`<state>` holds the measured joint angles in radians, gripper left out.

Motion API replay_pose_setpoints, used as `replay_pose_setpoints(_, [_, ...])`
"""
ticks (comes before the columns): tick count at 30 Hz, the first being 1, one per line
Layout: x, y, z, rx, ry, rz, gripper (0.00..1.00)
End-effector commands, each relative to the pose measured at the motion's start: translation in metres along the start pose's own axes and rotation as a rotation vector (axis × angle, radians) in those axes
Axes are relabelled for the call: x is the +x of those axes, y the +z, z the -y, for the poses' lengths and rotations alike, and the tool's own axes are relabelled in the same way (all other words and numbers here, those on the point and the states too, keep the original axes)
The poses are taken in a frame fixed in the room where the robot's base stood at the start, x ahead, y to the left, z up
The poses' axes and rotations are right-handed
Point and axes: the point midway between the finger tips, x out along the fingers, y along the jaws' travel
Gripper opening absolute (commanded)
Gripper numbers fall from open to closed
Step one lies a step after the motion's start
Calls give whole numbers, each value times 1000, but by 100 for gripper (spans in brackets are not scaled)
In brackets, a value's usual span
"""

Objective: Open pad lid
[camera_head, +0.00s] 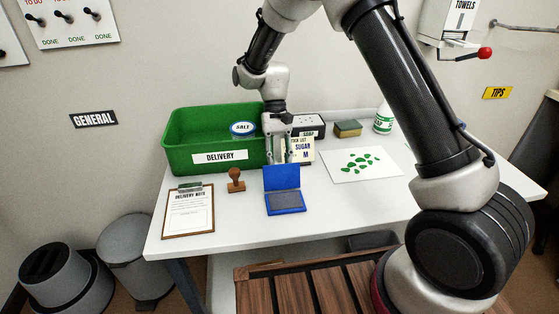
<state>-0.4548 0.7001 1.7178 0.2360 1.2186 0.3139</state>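The blue ink pad (286,202) lies on the white table near its front edge. Its blue lid (281,177) stands raised at the back of the pad, and the dark grey inking surface is exposed. My gripper (279,161) points down just behind the raised lid. The lid hides its fingertips in part, so I cannot tell whether it touches the lid or how far apart the fingers are.
A green delivery crate (182,140) with a round salt tin (243,129) is to the left. A wooden stamp (236,181) and clipboard (189,212) are left of the pad. A pick list card (302,150) stands close right of my gripper. White paper (338,174) with green leaves lies further right.

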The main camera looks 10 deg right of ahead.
Motion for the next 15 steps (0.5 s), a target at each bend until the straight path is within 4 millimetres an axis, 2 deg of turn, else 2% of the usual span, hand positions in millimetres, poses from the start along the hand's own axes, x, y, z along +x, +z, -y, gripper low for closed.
replay_pose_setpoints(10, [-3,0,1,-1,-1,-1,40])
replay_pose_setpoints(15, [-24,0,1,-1,-2,-3,40])
